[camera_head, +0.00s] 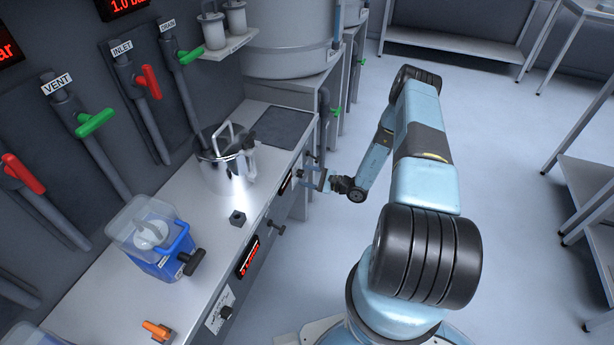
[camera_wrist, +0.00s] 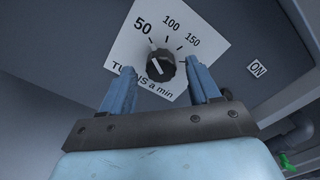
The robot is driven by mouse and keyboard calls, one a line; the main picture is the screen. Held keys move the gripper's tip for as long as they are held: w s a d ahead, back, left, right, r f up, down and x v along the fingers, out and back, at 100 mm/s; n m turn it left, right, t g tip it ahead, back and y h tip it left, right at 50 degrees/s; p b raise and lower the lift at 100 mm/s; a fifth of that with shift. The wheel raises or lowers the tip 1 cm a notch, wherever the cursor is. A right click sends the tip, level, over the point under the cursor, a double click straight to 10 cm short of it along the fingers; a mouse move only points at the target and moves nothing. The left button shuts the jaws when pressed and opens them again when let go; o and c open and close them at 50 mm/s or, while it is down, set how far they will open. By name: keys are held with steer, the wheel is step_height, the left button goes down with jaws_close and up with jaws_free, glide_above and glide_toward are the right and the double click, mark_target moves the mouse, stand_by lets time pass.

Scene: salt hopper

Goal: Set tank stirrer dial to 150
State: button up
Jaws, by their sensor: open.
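The stirrer dial plate (camera_wrist: 123,50) is white, marked 50, 100, 150 and "TURNS a min", and shows tilted in the wrist view. Its round black knob (camera_wrist: 161,66) has a white line that appears to point up-left, toward the 50 side. My gripper (camera_wrist: 159,68) is open, with one blue finger on each side of the knob. Whether the fingers touch it I cannot tell. In the head view my gripper (camera_head: 313,179) is at the front face of the bench, near its far end. The dial there cannot be made out.
An ON label (camera_wrist: 258,69) is right of the dial. The bench (camera_head: 190,245) carries a steel pot (camera_head: 224,170) and a blue box (camera_head: 160,250). Another front-face dial (camera_head: 221,306) is nearer. A large tank (camera_head: 288,45) stands behind.

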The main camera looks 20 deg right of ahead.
steer(key=shift+w+a, duration=0.2)
steer(key=shift+a, duration=0.1)
steer(key=c, duration=1)
